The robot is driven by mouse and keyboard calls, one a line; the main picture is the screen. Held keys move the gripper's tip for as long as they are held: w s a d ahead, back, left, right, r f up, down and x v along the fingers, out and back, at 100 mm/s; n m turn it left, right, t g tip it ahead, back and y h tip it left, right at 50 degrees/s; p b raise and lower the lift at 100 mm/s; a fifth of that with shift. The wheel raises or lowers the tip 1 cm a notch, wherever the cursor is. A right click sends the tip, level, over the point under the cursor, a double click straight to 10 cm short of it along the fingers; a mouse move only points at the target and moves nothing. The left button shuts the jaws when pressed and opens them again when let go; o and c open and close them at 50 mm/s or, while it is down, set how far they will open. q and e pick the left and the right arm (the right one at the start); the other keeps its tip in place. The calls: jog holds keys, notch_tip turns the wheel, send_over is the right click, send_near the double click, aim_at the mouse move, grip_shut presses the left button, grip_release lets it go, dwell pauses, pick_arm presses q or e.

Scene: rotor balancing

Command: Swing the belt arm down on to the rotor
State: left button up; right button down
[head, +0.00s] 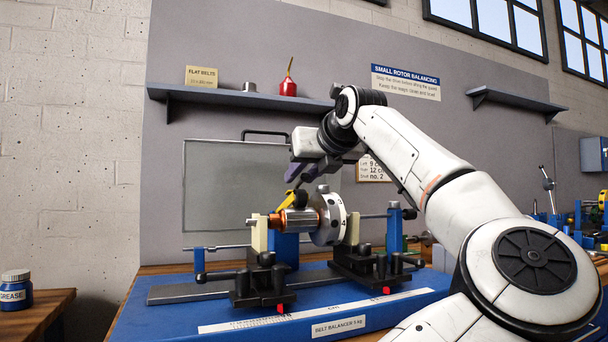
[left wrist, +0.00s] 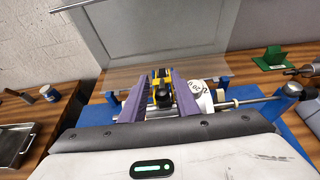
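The rotor (head: 300,217), with a copper-coloured section and a numbered light disc (head: 330,220), lies across the balancer's two supports. The yellow belt arm (head: 287,200) stands tilted just behind and above the rotor's left part; a black knob (head: 301,199) shows beside it. In the left wrist view the yellow and black part (left wrist: 161,78) lies between the purple fingers. My left gripper (head: 300,174) points down above the rotor. In the left wrist view its fingers (left wrist: 161,84) are apart, with the black knob between them; contact cannot be told. My right gripper is out of view.
The blue balancer base (head: 420,283) carries black clamps with red knobs. A grey panel (head: 215,185) stands behind. A grease jar (head: 15,290) is on a side table at left. A shelf (head: 240,98) with a red oil can (head: 288,86) hangs above.

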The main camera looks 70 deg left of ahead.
pick_arm(q)
jog(key=shift+d, duration=0.1)
jog(key=shift+w+d+r, duration=0.1)
jog(key=shift+d+r, duration=0.1)
jog(key=shift+d, duration=0.05)
jog(key=p+v, duration=0.1)
jog(key=v, duration=0.8)
jog(key=shift+d+p, duration=0.3)
jog(key=shift+p, duration=0.1)
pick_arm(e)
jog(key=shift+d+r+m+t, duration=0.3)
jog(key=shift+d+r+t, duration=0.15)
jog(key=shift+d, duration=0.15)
